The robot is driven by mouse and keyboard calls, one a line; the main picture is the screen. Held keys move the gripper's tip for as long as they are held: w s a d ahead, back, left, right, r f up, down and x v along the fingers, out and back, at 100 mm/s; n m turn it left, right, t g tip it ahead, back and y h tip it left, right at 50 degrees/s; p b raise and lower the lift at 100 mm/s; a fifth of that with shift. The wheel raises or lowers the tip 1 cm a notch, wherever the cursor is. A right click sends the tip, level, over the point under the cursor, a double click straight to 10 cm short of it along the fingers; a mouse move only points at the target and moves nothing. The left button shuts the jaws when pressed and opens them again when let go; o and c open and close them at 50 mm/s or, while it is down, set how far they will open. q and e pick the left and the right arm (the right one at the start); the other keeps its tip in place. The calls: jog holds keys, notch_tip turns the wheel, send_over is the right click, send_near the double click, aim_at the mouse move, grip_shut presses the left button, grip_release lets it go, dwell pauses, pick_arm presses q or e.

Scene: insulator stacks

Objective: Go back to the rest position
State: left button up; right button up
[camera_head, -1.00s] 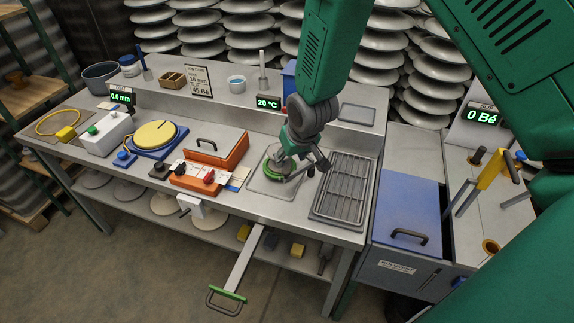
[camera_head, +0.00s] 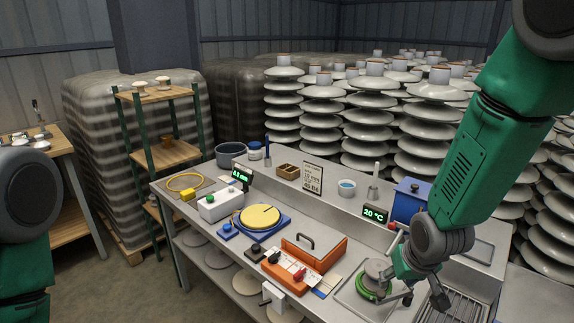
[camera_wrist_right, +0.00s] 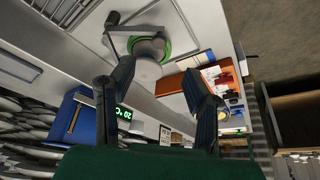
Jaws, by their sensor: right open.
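My right arm comes in from the upper right in the head view. Its gripper (camera_head: 420,290) is open and empty, over the right part of the bench (camera_head: 340,292). Just left of it is a round grey piece with a green ring (camera_head: 368,282), on a pale plate. In the right wrist view, my two dark fingers (camera_wrist_right: 157,70) stand apart with nothing between them. The green ring (camera_wrist_right: 150,48) shows beyond them there, apart from the fingers. Part of my left arm is at the left edge of the head view; its gripper is not visible.
An orange case (camera_head: 312,256), a yellow disc on a blue base (camera_head: 260,216) and a white box (camera_head: 219,205) stand on the bench. A blue box (camera_head: 409,199) is behind my right gripper. Insulator stacks (camera_head: 322,106) fill the back. A wooden shelf (camera_head: 168,155) stands left.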

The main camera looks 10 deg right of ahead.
jog(key=s+f+g, duration=0.2)
jog(key=s+f, duration=0.4)
jog(key=s, duration=0.4)
jog(key=s+f+g, duration=0.1)
jog(key=s+f, duration=0.4)
jog(key=s, duration=0.6)
jog(key=s+f+g, duration=0.2)
jog(key=s+f, duration=0.4)
jog(key=s, duration=0.4)
notch_tip(320, 180, down, 11)
jog(key=w+a+n+t+b, duration=0.1)
jog(key=w+b, duration=0.1)
jog(key=b, duration=0.9)
jog(key=shift+w+a+n+b, duration=0.2)
jog(key=shift+a+n+b, duration=0.1)
jog(key=shift+a+b, duration=0.05)
jog(key=shift+w+f, duration=0.1)
